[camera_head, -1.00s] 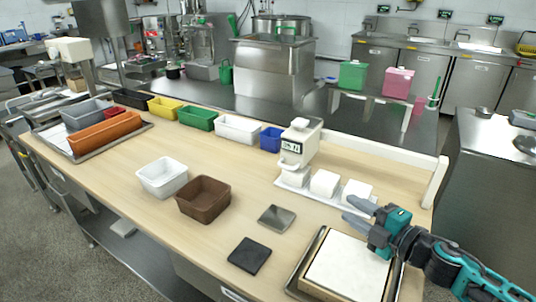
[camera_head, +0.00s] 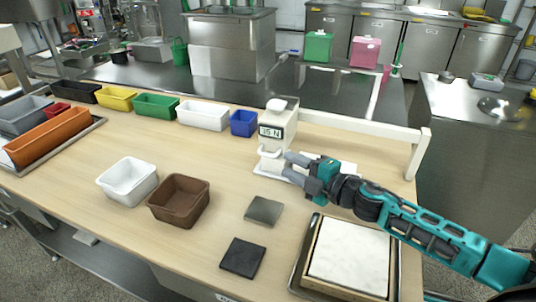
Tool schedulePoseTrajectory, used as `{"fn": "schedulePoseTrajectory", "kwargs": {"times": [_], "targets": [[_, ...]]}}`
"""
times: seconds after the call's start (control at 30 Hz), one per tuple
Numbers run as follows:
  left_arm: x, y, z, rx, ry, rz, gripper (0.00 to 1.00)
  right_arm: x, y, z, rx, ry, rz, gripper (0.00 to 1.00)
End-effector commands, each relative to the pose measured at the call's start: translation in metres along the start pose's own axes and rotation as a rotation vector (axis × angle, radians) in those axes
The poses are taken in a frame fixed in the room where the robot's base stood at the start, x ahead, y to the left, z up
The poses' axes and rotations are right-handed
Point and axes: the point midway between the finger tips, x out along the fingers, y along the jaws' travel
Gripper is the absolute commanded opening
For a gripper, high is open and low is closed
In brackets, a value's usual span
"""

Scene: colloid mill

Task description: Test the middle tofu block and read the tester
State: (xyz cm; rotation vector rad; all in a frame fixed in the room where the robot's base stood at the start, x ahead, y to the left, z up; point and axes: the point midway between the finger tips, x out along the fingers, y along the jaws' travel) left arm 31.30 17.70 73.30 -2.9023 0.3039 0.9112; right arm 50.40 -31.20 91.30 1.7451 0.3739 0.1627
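The tester (camera_head: 277,130) is a white upright device on the worktable, and its display reads "35 N". White tofu shows at the foot of the tester and behind my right arm, on a white base strip (camera_head: 262,169). A white bit of the right-hand block (camera_head: 348,167) shows past the wrist. The middle tofu block is mostly hidden by my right gripper. My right gripper (camera_head: 290,167) has its fingers apart, pointing left, close to the tester's lower part. I cannot tell whether it touches a block. My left gripper is out of view.
A framed white board (camera_head: 350,256) lies at the front right. A black pad (camera_head: 242,257) and a grey plate (camera_head: 264,210) lie left of it. White (camera_head: 127,181) and brown (camera_head: 179,201) bins stand mid-table; coloured bins line the back. A white rail (camera_head: 350,122) runs behind the tester.

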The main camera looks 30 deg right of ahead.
Motion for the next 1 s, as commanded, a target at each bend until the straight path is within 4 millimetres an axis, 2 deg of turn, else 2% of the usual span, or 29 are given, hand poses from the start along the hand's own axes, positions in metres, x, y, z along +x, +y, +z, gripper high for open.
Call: {"fn": "schedulePoseTrajectory", "kwargs": {"times": [0.3, 0.5, 0.7, 1.0], "targets": [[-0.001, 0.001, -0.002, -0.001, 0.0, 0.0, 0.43, 0.046, 0.001, 0.0, 0.001, -0.001, 0.002, 0.36], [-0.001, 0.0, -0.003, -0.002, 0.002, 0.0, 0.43, 0.069, 0.001, 0.0, 0.0, -0.001, 0.002, 0.36], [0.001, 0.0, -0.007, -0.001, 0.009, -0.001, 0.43, 0.08, 0.0, 0.0, 0.001, 0.0, -0.001, 0.36], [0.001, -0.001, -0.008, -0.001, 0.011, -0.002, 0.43, 0.081, 0.0, 0.0, 0.0, 0.0, -0.001, 0.36]]}}
